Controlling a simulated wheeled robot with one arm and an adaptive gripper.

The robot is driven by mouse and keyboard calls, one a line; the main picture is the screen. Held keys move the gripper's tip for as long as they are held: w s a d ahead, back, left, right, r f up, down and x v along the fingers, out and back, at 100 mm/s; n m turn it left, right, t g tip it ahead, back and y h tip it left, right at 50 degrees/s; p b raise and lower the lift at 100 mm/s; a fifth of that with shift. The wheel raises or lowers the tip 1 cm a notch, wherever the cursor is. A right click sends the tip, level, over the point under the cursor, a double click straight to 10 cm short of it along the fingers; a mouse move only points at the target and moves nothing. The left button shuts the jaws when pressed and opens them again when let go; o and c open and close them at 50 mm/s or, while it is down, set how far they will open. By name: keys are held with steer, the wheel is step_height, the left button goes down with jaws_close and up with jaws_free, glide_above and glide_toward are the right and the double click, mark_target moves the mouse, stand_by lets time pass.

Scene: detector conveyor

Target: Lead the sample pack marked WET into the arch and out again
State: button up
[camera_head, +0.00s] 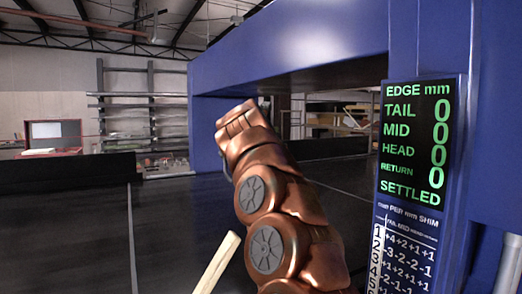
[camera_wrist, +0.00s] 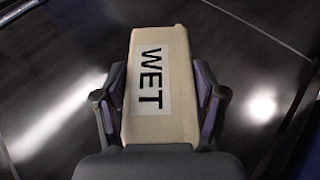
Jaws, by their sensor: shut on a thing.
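The sample pack (camera_wrist: 161,48) is a cream block with a white label reading WET in the wrist view. My gripper (camera_wrist: 162,90) is shut on it, with one finger along each long side. The pack sticks out ahead of the fingers over a dark surface. In the head view my copper-coloured arm reaches toward the opening of the blue arch (camera_head: 290,55). The gripper and the pack cannot be made out there, hidden by the arm.
A display (camera_head: 417,145) on the arch's right post reads TAIL, MID, HEAD and RETURN all 0, and SETTLED. A shim table (camera_head: 405,250) hangs below it. The dark conveyor (camera_head: 70,240) has a low black wall (camera_head: 65,172) behind it. A pale wooden bar (camera_head: 217,262) shows left of my arm.

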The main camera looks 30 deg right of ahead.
steer(key=d+p, duration=0.8)
steer(key=d, duration=1)
steer(key=a+b, duration=1)
steer(key=a, duration=2.9)
steer(key=shift+w+a, duration=0.2)
steer(key=shift+r, duration=0.1)
